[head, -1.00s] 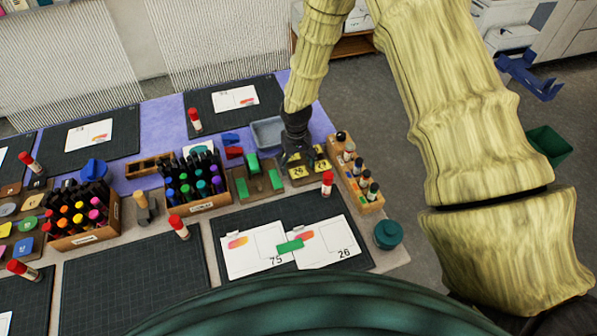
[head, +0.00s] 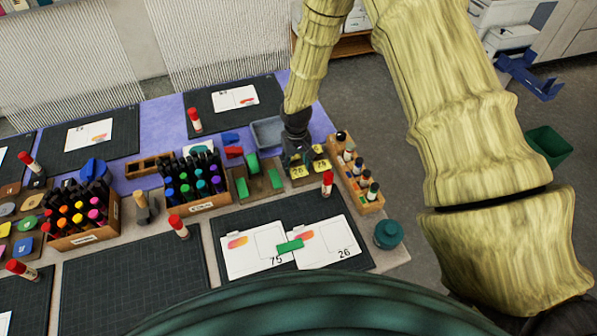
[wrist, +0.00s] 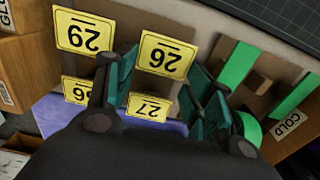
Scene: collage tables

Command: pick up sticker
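Several yellow number stickers sit on a brown tray (wrist: 110,15) in the wrist view. The sticker marked 26 (wrist: 165,54) and the one marked 27 (wrist: 148,107) lie in the gap between my fingers. The sticker marked 29 (wrist: 83,33) is left of the left finger, with another partly hidden sticker (wrist: 75,90) near it. My gripper (wrist: 162,88) is open, its teal fingertips apart on either side of 26 and 27. In the head view my gripper (head: 298,160) is over the back of the tray; sticker 26 (head: 296,171) shows in front.
A wooden rack of bottles (head: 358,175) stands close on the right and a red-capped glue stick (head: 327,183) in front. A tray with green pieces (head: 262,184) is on the left.

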